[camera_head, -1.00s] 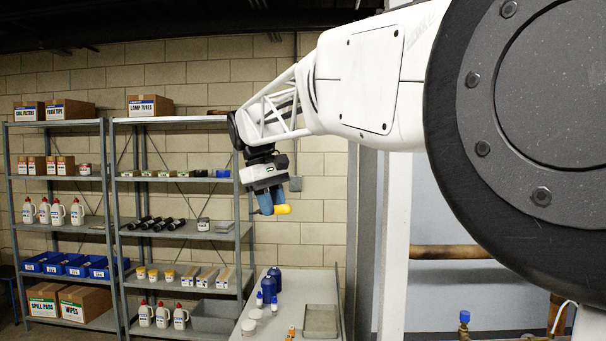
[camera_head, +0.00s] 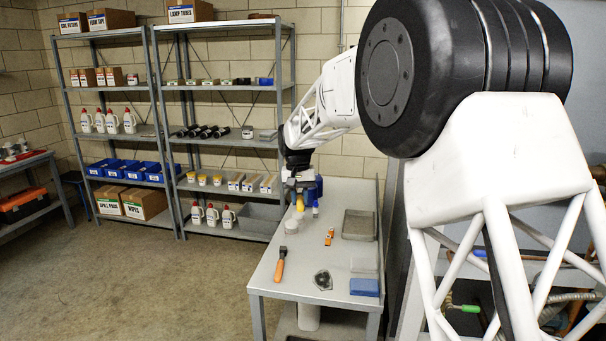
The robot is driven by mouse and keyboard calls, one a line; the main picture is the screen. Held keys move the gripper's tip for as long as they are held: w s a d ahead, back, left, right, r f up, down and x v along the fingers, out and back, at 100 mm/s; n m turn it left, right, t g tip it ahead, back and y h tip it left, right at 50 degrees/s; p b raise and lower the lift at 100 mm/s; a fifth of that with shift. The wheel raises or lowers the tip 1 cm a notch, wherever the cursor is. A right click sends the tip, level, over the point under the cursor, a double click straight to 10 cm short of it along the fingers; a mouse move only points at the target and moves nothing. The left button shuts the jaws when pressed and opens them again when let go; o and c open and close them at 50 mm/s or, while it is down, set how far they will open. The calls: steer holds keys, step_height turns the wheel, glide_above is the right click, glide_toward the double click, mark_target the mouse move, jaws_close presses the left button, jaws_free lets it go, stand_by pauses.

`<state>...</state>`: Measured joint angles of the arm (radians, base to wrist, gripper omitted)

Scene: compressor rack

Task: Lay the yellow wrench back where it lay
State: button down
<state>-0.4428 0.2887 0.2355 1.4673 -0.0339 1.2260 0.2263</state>
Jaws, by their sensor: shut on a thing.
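The yellow wrench (camera_head: 300,203) shows as a small yellow piece just below my gripper (camera_head: 299,189), at the far end of the grey bench (camera_head: 301,274). My gripper is shut on it. Most of the wrench is hidden by the gripper or too small to make out. I cannot tell whether the wrench touches the bench top.
Blue bottles (camera_head: 318,186) stand close behind my gripper, and white jars (camera_head: 291,226) stand in front. A grey tray (camera_head: 358,225), an orange tool (camera_head: 329,237), an orange-handled tool (camera_head: 280,265), a dark round part (camera_head: 322,280) and a blue box (camera_head: 364,287) lie nearer.

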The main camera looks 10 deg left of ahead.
mark_target(293, 272)
steer(key=w+f+m, duration=0.2)
steer(key=f, duration=0.5)
steer(key=w+a+f+m, duration=0.1)
steer(key=f, duration=0.7)
steer(key=shift+w+a+m+t+y, duration=0.15)
steer(key=shift+w+m+t+y, duration=0.15)
steer(key=shift+w+m+y, duration=0.1)
steer(key=shift+f, duration=0.25)
steer(key=shift+f, duration=4)
steer(key=shift+s+a+f, duration=0.1)
steer(key=shift+s+a, duration=0.05)
steer(key=shift+s, duration=1.4)
steer(key=shift+s+a+f, duration=0.1)
steer(key=shift+s+a, duration=0.05)
steer(key=shift+s, duration=1.4)
steer(key=c, duration=0.9)
jaws_free()
steer(key=shift+w, duration=0.15)
